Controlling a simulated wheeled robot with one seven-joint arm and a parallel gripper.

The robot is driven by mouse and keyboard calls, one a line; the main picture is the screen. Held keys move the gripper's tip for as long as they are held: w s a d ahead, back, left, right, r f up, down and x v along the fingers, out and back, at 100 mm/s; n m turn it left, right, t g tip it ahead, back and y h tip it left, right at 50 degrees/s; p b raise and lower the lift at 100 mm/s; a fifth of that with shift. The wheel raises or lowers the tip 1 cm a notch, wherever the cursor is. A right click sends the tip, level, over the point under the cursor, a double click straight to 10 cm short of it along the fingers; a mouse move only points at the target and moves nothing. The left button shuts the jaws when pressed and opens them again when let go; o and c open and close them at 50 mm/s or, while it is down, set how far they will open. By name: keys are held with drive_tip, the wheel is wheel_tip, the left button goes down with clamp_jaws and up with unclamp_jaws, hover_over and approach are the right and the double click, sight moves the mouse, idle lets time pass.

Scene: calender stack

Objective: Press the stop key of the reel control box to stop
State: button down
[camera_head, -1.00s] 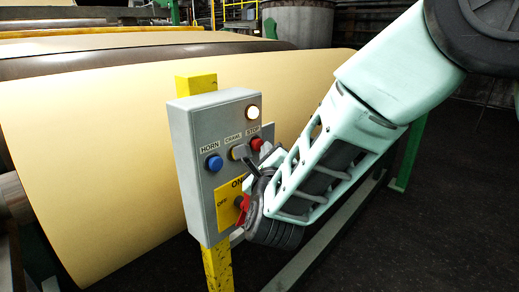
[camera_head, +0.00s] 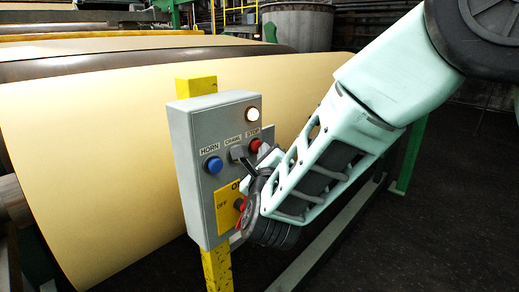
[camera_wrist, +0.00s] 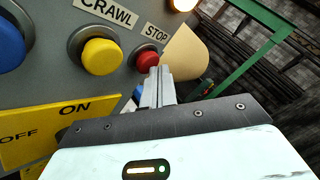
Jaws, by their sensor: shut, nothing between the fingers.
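The grey reel control box (camera_head: 190,140) stands on a yellow post. Its red stop key (camera_head: 255,145) is at the right under the STOP label, partly behind my gripper. It also shows in the wrist view (camera_wrist: 147,61), just left of the fingertips. My gripper (camera_head: 238,153) is shut and empty. In the head view its tips cover the crawl key. In the wrist view the tips (camera_wrist: 160,70) overlap the stop key's lower right edge. I cannot tell whether they touch it. The yellow crawl key (camera_wrist: 101,56) is clear there.
A blue horn key (camera_head: 214,164) is at the left of the box. A lit lamp (camera_head: 253,114) sits above the stop key. A yellow ON/OFF plate (camera_head: 226,208) with a red switch is below, close to my gripper. A large paper reel (camera_head: 90,150) lies behind the box.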

drive_tip(key=shift+w+a, duration=0.1)
drive_tip(key=shift+b, duration=0.3)
drive_tip(key=shift+s+d+b, duration=0.6)
drive_tip(key=shift+d, duration=0.1)
drive_tip(key=shift+d, duration=0.1)
drive_tip(key=s+d+b, duration=0.1)
drive_tip(key=d, duration=0.1)
drive_tip(key=s+d+b, duration=0.1)
drive_tip(key=s+b, duration=0.1)
drive_tip(key=shift+d, duration=0.4)
idle(0.5)
